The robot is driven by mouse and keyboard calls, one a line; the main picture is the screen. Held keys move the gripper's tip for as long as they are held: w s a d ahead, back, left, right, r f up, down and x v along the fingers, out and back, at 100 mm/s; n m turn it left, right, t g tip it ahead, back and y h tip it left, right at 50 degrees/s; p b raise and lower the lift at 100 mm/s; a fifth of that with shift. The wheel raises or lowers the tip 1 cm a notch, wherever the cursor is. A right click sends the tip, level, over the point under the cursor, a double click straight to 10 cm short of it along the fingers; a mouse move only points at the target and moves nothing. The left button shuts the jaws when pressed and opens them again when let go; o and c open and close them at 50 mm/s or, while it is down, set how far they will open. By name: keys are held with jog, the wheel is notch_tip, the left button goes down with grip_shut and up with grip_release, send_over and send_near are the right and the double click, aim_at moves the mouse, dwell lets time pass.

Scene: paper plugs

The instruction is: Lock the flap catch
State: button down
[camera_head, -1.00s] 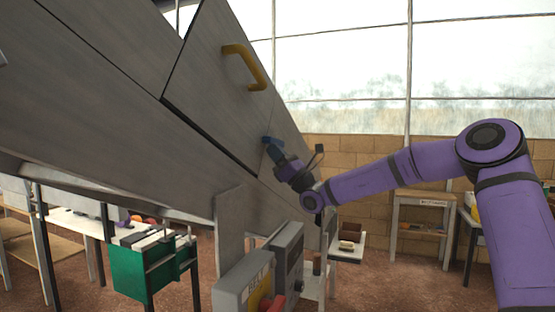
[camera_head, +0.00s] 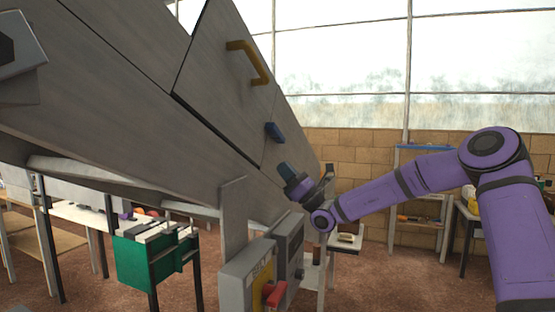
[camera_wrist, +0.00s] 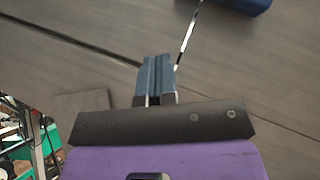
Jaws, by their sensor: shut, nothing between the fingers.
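The flap (camera_head: 225,75) is a grey panel with a yellow handle (camera_head: 250,60) on the sloping grey machine side (camera_head: 110,110). The blue flap catch (camera_head: 275,132) sits near the flap's lower right corner, tilted in the head view. In the wrist view the catch (camera_wrist: 245,4) is cut off at the top right. My gripper (camera_head: 286,170) is below the catch and apart from it. In the wrist view its blue fingers (camera_wrist: 157,62) are together and empty, in front of the grey panel. A narrow bright gap shows beside the seam there.
A grey control box (camera_head: 246,278) with a red switch (camera_head: 273,293) stands below my gripper. A green bin (camera_head: 145,262) is at the lower left. Shelving and a brick wall (camera_head: 350,150) lie behind my arm.

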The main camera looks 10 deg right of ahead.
jog(key=shift+s+a+v, duration=0.15)
jog(key=shift+s+v, duration=0.05)
jog(key=shift+v, duration=0.95)
jog(key=shift+s+a+v, duration=0.1)
jog(key=shift+s+v, duration=0.1)
jog(key=shift+v, duration=0.95)
jog(key=s+a+f+n+g+h, duration=0.35)
jog(key=s+a+n+g, duration=0.35)
jog(key=s+n+g, duration=0.3)
jog(key=s+a+f+n+g+h, duration=0.3)
jog(key=s+a+n+g+h, duration=0.35)
jog(key=s, duration=0.55)
jog(key=s+d+r+n+t+h, duration=0.2)
jog(key=s+d+n+h, duration=0.2)
jog(key=s+d, duration=0.5)
jog(key=s+d+r+n+t+h, duration=0.3)
jog(key=s+d+n+h, duration=0.2)
jog(key=s+d, duration=0.5)
jog(key=s+h, duration=0.2)
jog(key=shift+s+h, duration=0.25)
jog(key=shift+h, duration=0.05)
